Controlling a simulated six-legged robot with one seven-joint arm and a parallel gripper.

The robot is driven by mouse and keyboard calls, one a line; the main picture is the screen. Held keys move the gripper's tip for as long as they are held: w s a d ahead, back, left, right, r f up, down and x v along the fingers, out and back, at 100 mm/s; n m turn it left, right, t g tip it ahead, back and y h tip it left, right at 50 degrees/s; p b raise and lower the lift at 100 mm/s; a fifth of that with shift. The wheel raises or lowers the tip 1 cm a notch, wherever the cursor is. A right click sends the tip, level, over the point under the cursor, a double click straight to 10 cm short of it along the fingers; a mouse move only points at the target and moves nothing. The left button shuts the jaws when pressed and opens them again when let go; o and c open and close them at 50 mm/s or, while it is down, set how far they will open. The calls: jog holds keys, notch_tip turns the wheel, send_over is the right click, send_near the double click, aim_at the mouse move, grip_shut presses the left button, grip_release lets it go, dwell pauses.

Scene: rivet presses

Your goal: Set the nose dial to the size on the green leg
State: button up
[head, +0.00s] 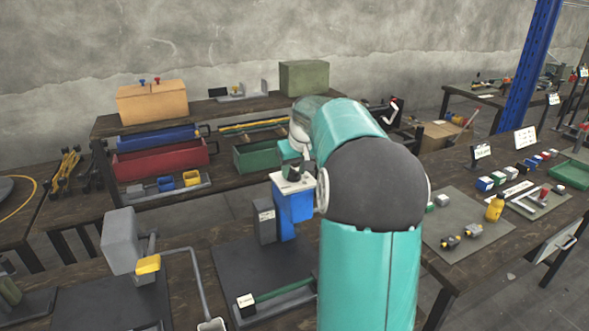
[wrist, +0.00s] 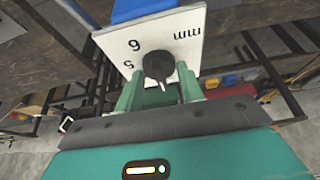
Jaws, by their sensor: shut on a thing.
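The blue press head (head: 290,205) stands in the middle of the near bench with a tilted white dial plate (head: 297,184) on top. In the wrist view the plate (wrist: 105,40) carries a dark round knob (wrist: 157,64), a mark like 6 or 9, a mark like 5, and "mm" lettering turned over. A pale pointer on the knob points down between the fingers. My gripper (wrist: 158,88) has its two green fingers shut on the knob. A green bar (head: 285,290) lies low beside the press, with a small labelled block (head: 246,302) at its end; its writing is too small to read.
A grey press (head: 120,240) with a yellow part stands at left. A red tray (head: 160,158) and wooden box (head: 152,103) are on the rear bench. The right bench holds small blocks and a yellow bottle (head: 495,207). My arm hides some of the middle.

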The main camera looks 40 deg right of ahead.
jog(key=m+h, duration=0.1)
jog(key=m, duration=0.3)
jog(key=shift+w+a+m+g+h, duration=0.2)
jog(key=shift+m+g+h, duration=0.1)
jog(key=shift+h, duration=0.1)
jog(key=m+g, duration=0.1)
jog(key=m, duration=0.1)
jog(key=m+h, duration=0.1)
jog(key=m, duration=0.2)
jog(key=shift+w+g, duration=0.1)
jog(key=shift+g, duration=0.3)
jog(key=m+g, duration=0.1)
jog(key=m, duration=0.2)
jog(key=m+g, duration=0.1)
jog(key=m, duration=0.1)
jog(key=shift+w+m+h, duration=0.15)
jog(key=shift+m+h, duration=0.15)
jog(key=shift+m, duration=0.1)
jog(key=m+g, duration=0.1)
jog(key=m, duration=0.3)
jog(key=shift+g, duration=0.3)
jog(key=o, duration=1)
